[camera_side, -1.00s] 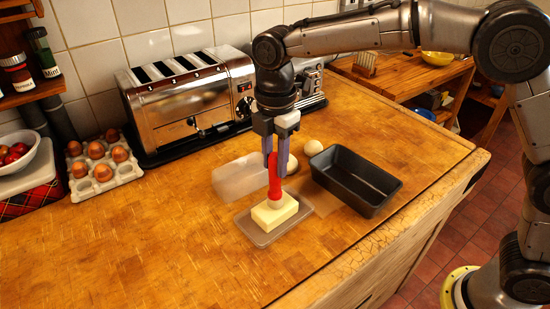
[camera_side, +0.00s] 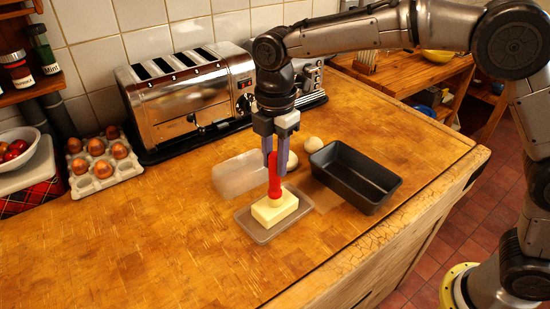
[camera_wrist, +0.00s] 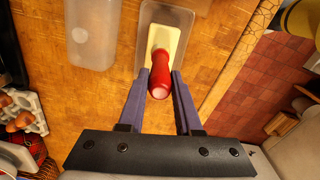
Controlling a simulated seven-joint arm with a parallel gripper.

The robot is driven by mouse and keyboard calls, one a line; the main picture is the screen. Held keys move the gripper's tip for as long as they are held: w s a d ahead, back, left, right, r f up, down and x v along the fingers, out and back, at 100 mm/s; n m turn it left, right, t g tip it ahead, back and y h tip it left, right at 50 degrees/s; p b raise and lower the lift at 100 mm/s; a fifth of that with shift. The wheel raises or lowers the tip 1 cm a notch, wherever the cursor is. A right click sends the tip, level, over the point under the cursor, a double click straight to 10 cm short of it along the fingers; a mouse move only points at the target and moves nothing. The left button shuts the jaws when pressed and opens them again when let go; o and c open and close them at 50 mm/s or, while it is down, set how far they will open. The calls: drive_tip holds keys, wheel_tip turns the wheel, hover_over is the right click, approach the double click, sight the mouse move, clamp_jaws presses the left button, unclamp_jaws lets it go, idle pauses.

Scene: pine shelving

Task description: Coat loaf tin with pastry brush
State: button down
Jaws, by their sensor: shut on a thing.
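My gripper (camera_side: 278,163) points straight down and is shut on the red handle of the pastry brush (camera_side: 273,181). In the wrist view the red handle (camera_wrist: 160,75) sits between the two purple-grey fingers. The brush is upright, its lower end at the top of a pale yellow butter block (camera_side: 275,209). The bristles cannot be made out. The butter lies on a shallow grey tray (camera_side: 250,229). The black loaf tin (camera_side: 357,175) stands to the right of the brush, open side up and empty.
A translucent lid (camera_side: 238,174) lies behind the butter tray. A chrome toaster (camera_side: 190,100) and egg carton (camera_side: 102,163) stand behind and left. The front left counter is bare; the counter edge runs right of the tin.

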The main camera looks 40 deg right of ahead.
drive_tip(key=shift+r, duration=3.5)
drive_tip(key=shift+d, duration=0.1)
